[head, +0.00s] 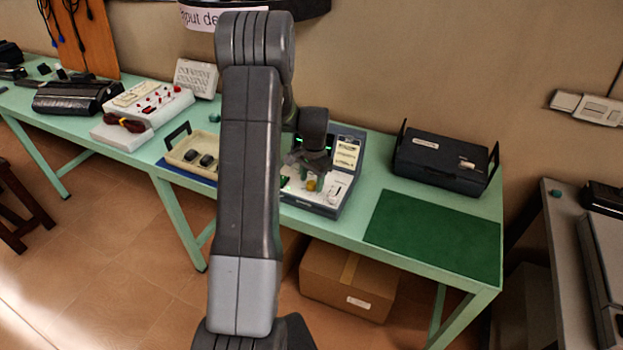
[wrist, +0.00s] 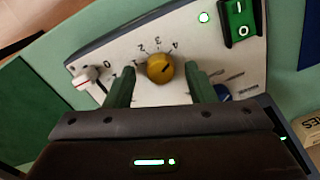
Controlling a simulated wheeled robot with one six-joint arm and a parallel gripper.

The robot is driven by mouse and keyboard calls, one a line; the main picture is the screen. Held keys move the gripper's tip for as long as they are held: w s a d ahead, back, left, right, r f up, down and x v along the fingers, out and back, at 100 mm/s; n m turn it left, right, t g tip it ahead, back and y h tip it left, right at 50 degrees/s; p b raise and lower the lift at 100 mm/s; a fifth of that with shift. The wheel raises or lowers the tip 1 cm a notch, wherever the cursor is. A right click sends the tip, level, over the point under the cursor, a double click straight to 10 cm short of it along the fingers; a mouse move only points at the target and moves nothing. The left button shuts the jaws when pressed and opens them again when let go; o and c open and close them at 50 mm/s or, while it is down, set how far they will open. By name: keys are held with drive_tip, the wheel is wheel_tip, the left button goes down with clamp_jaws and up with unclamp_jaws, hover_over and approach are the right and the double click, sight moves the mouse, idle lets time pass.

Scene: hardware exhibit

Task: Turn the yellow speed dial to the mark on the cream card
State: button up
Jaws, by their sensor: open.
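The yellow speed dial (wrist: 160,68) sits on a pale panel in the wrist view, with a dark pointer line on its face and printed numerals around it. It also shows as a small yellow knob in the head view (head: 311,185). My gripper (wrist: 161,77) is open, with one green finger on each side of the dial and visible gaps between. The cream card (head: 346,155) stands at the back of the unit in the head view; its writing is too small to read. Part of a printed card (wrist: 311,128) shows at the wrist view's right edge.
A white-knobbed slider (wrist: 85,79), a green rocker switch (wrist: 239,22) and a blue knob (wrist: 222,92) share the panel. A tray (head: 184,151) stands left, a dark case (head: 440,160) right. A green mat (head: 435,235) lies clear in front of the case.

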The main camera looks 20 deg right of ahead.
drive_tip(key=shift+f, duration=0.3)
drive_tip(key=c, duration=1)
drive_tip(key=n+b, duration=0.2)
drive_tip(key=n, duration=0.1)
drive_tip(key=shift+f, duration=0.1)
drive_tip(key=shift+n+b, duration=1.05)
drive_tip(key=shift+n, duration=1.45)
